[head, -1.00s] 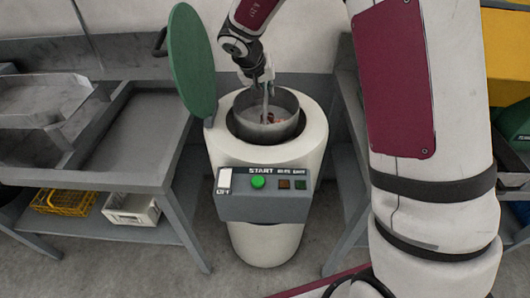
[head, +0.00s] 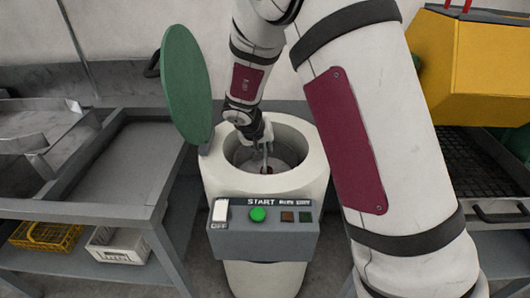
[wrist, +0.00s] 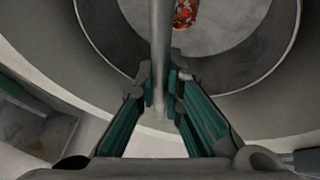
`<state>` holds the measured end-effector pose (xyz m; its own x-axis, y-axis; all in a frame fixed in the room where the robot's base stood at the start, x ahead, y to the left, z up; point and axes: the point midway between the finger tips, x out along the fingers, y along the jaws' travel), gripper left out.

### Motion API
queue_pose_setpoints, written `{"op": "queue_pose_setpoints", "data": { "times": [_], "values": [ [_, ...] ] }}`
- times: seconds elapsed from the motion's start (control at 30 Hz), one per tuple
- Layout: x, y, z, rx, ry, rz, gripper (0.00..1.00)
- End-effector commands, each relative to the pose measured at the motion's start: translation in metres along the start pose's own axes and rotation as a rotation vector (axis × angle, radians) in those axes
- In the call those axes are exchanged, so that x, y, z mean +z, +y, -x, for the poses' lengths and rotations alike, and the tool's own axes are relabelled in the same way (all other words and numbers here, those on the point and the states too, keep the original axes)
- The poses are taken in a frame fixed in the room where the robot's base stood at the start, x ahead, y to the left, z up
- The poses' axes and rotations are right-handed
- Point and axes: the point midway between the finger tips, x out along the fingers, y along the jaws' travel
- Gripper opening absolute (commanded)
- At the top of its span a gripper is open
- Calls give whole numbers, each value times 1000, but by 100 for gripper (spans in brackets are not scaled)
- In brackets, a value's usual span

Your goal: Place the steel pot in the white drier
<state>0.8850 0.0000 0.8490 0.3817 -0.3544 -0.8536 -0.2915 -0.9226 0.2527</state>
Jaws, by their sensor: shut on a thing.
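The white drier (head: 312,178) stands upright in the middle of the head view, its green lid (head: 186,85) swung open at the left. The steel pot (head: 285,155) is down inside the drier's opening, its rim below the drier's top edge. My gripper (head: 265,150) reaches down into the opening from above. In the wrist view my gripper (wrist: 160,88) is shut on the pot's grey bar-like handle. The steel pot (wrist: 232,38) lies beyond the fingers there, with an orange-red copper coil (wrist: 185,14) on its floor. The pot's underside is hidden.
The drier's control box (head: 262,236) has a green button and an OFF switch on its front. A grey metal table (head: 110,170) stands close on the left. A yellow machine (head: 480,65) is at the right. My arm hides the space right of the drier.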

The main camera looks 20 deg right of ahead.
Motion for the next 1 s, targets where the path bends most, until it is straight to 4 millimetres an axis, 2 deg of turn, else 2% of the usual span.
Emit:
{"op": "queue_pose_setpoints", "data": {
  "times": [0.1,0.47,0.5,0.57,0.87,1.0],
  "values": [
    [4,-2,-8,0,2,0,0],
    [5,-2,-9,0,1,-1,0],
    [5,-2,-9,0,1,-1,17],
    [5,-2,-9,0,1,-1,28],
    [4,-2,-9,0,1,-1,28],
    [4,-1,1,0,1,-2,28]
  ]
}}
